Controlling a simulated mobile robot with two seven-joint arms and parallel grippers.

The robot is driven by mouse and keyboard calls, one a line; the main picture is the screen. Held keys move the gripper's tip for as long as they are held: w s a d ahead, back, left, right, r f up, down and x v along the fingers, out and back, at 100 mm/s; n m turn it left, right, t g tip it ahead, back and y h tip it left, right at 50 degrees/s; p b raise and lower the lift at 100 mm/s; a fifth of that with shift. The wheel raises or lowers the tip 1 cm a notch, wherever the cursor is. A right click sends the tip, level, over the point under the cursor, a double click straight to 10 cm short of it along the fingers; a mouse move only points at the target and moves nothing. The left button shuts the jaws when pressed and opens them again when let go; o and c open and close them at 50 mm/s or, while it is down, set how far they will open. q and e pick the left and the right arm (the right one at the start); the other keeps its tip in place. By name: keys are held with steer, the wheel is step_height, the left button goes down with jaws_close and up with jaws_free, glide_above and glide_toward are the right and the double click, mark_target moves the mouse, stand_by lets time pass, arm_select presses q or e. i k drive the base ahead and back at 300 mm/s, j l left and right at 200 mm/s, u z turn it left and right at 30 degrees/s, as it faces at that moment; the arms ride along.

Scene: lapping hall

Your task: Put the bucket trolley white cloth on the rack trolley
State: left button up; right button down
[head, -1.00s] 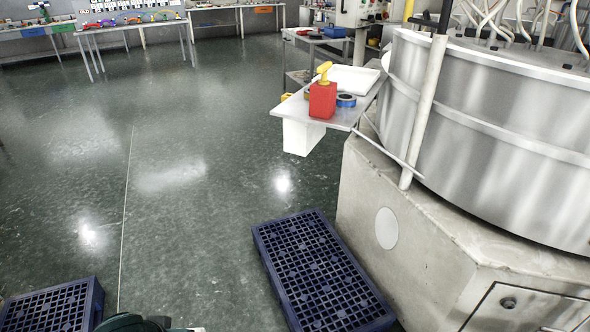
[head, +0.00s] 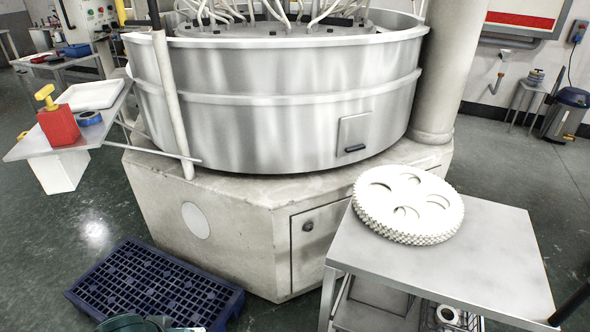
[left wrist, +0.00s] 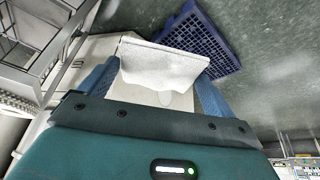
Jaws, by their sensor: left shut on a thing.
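The white cloth (left wrist: 165,62) shows in the left wrist view, hanging between the two blue fingers of my left gripper (left wrist: 156,85). The gripper is shut on it. In the head view only a dark green part of my own arm shows at the bottom edge; the cloth is out of that view. A metal trolley (head: 430,255), apparently the rack trolley, stands at the lower right with an open frame and a lower level. A stack of white toothed discs (head: 408,204) lies on its top at the back left. My right gripper is not in view.
A large steel drum machine (head: 270,100) on a pale base (head: 250,235) fills the middle. A blue pallet (head: 155,285) lies on the floor at its front left. A side shelf (head: 30,145) holds a red bottle (head: 58,125). The trolley's front top is bare.

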mark_target(497, 246)
steer(key=k+l+z, duration=0.1)
steer(key=z, duration=0.25)
steer(key=l+z, duration=0.25)
steer(key=z, duration=0.15)
steer(key=k+l+z, duration=0.1)
steer(key=l+z, duration=0.55)
steer(key=l, duration=0.45)
steer(key=i+l, duration=0.15)
steer(key=i, duration=0.35)
steer(key=i+l, duration=0.2)
steer(key=i, duration=0.3)
